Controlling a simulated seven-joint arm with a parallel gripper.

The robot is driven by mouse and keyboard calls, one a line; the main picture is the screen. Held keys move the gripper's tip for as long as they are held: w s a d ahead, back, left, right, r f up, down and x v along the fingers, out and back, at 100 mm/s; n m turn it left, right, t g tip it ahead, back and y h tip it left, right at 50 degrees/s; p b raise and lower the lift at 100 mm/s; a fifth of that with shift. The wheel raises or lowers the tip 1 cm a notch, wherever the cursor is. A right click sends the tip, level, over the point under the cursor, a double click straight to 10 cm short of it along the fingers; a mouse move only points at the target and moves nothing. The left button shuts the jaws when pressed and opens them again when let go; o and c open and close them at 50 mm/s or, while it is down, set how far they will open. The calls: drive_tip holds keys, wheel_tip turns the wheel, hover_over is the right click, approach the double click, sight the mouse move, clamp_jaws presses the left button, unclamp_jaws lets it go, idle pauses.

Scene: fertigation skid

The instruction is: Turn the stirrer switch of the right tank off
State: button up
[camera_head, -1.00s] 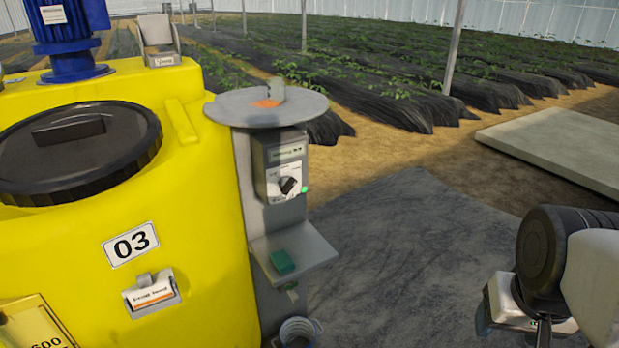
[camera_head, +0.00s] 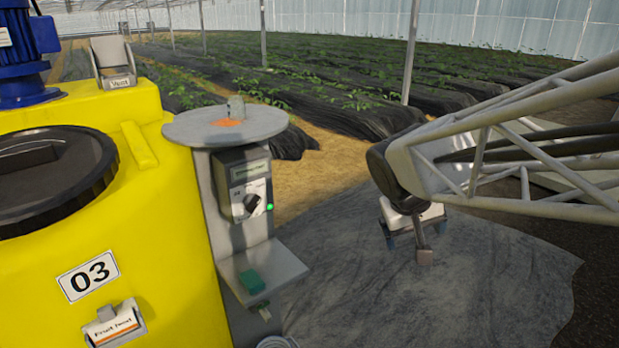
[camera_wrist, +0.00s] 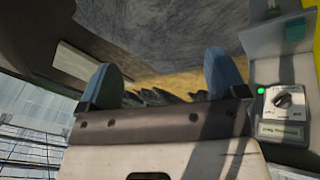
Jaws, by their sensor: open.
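The stirrer switch (camera_head: 252,203) is a dark rotary knob on a grey control box (camera_head: 245,172), mounted on a grey post at the right side of the yellow tank 03 (camera_head: 150,230). A green light glows beside the knob. In the wrist view the knob (camera_wrist: 283,101) shows at the right edge, with the box upside down. My gripper (camera_head: 405,235) is to the right of the box, apart from it, in the head view. Its two blue fingers (camera_wrist: 160,80) are spread and empty in the wrist view. The knob's exact setting is too small to read.
A round grey plate (camera_head: 185,128) tops the post above the box. A small shelf (camera_head: 285,268) with a green block (camera_head: 251,281) juts out below it. Between my gripper and the box is free air over dark ground sheet (camera_head: 350,290).

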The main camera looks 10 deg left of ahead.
drive_tip(key=w+a+n+t, duration=0.1)
drive_tip(key=w+a+n, duration=0.1)
drive_tip(key=w+a, duration=0.55)
drive_tip(key=n+t, duration=0.5)
drive_tip(key=n, duration=0.1)
approach(253, 204)
drive_tip(key=shift+x, duration=1.25)
drive_tip(key=shift+d, duration=0.1)
drive_tip(key=shift+x, duration=3.9)
drive_tip(key=c, duration=0.9)
